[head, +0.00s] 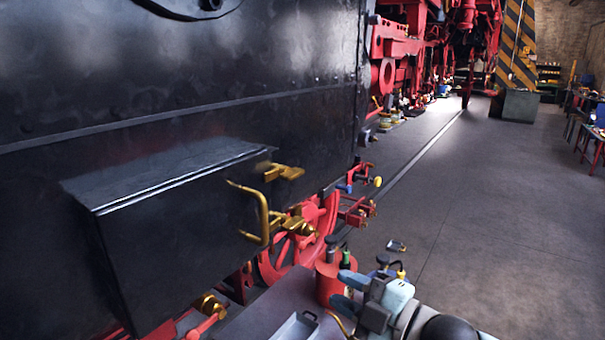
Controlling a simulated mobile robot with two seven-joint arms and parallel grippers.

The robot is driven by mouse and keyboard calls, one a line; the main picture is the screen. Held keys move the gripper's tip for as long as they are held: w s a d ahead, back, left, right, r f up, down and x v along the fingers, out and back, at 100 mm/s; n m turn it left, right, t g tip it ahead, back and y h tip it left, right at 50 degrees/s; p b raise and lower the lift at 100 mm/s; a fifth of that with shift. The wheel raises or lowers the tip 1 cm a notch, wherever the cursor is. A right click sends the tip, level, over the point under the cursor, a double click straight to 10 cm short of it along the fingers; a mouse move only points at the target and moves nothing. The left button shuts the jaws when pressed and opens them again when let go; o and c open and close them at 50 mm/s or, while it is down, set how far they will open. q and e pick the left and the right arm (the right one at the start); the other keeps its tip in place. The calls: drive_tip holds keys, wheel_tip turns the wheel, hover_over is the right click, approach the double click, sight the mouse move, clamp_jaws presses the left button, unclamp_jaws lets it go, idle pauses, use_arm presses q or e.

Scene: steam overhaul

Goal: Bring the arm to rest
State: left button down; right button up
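My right gripper (346,292) shows at the bottom centre, with its arm coming in from the lower right. Its two pale blue fingers point left and stand apart, with nothing seen between them. It is in front of a red container (328,275) that holds a dark bottle and other items; I cannot tell whether they touch. My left gripper is not in view.
A dark locomotive side with a black box (180,215) and a brass handle (263,215) fills the left. A grey work surface (262,308) with a tray (297,327) lies below. A striped pillar (515,45) stands at the back.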

drive_tip(key=s+d+f+m+h+p, duration=0.1)
drive_tip(key=s+d+f+m+h, duration=0.15)
drive_tip(key=f+m, duration=0.45)
drive_tip(key=s+d+f+m+t+h, duration=0.1)
drive_tip(key=s+d+f+m+h, duration=0.2)
drive_tip(key=f, duration=0.8)
drive_tip(key=s+d+f+m+h+p, duration=0.1)
drive_tip(key=s+d+f+m+h, duration=0.2)
drive_tip(key=f+m, duration=0.45)
drive_tip(key=s+d+f+m+g+h, duration=0.1)
drive_tip(key=s+d+f+m+h, duration=0.1)
drive_tip(key=s+f, duration=0.9)
drive_tip(key=shift+d+f+g, duration=0.15)
drive_tip(key=shift+d+g, duration=0.25)
drive_tip(key=shift+d, duration=0.15)
drive_tip(key=shift+m, duration=0.25)
